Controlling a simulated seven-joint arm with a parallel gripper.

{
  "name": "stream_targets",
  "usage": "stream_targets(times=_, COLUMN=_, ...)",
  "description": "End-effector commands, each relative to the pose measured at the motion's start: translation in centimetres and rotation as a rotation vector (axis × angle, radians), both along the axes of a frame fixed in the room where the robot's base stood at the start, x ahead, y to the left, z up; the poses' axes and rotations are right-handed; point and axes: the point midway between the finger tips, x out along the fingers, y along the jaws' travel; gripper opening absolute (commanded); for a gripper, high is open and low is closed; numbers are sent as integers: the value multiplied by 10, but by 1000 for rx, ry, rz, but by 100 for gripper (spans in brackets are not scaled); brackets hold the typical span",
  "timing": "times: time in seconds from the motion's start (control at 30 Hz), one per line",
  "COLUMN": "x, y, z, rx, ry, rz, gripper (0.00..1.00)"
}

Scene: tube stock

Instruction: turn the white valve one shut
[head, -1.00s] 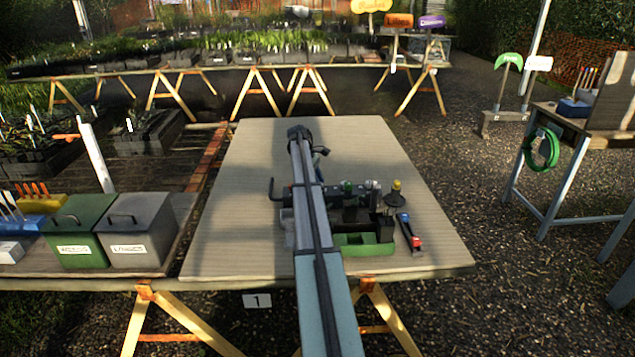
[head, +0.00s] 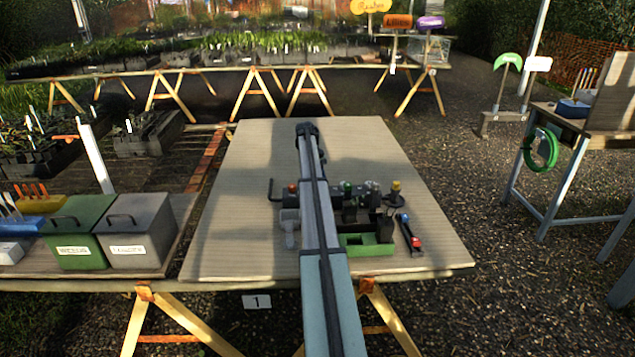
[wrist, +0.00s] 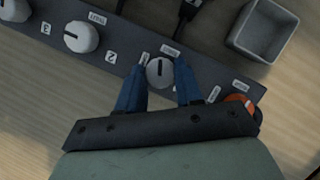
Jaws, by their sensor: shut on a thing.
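The white valve (wrist: 160,66) is a round knob with a pointer line, on a dark grey strip (wrist: 208,75) with small white labels around it. My gripper (wrist: 161,76) is shut on this knob, with one blue finger on each side. The knob's pointer line looks roughly up the wrist picture; its lettering is too small to read. A second white knob (wrist: 81,36) is to the left by a label reading 2, and part of a third shows at the corner. In the head view my arm hides the gripper and the held knob.
An orange knob (wrist: 238,105) is close to the right finger, partly hidden by my gripper. A grey square cup (wrist: 263,30) and dark plugs or cables lie beyond the strip. In the head view a green tray (head: 366,245) and a red-and-blue tool (head: 410,234) are right of my arm.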

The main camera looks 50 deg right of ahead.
Motion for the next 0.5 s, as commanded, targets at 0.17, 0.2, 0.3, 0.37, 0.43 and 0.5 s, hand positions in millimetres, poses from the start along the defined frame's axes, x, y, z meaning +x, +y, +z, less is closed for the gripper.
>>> stream_targets(times=0.17, x=0, y=0, z=0, rx=-1, ry=-1, rz=-15, gripper=5)
stream_targets(times=0.2, x=0, y=0, z=0, rx=-1, ry=-1, rz=-16, gripper=5)
stream_targets(times=0.3, x=0, y=0, z=0, rx=0, ry=-1, rz=-16, gripper=5)
stream_targets(times=0.37, x=0, y=0, z=0, rx=-1, ry=-1, rz=-16, gripper=5)
stream_targets(times=0.43, x=0, y=0, z=0, rx=-1, ry=-1, rz=-16, gripper=5)
stream_targets(times=0.5, x=0, y=0, z=0, rx=-1, ry=-1, rz=-15, gripper=36)
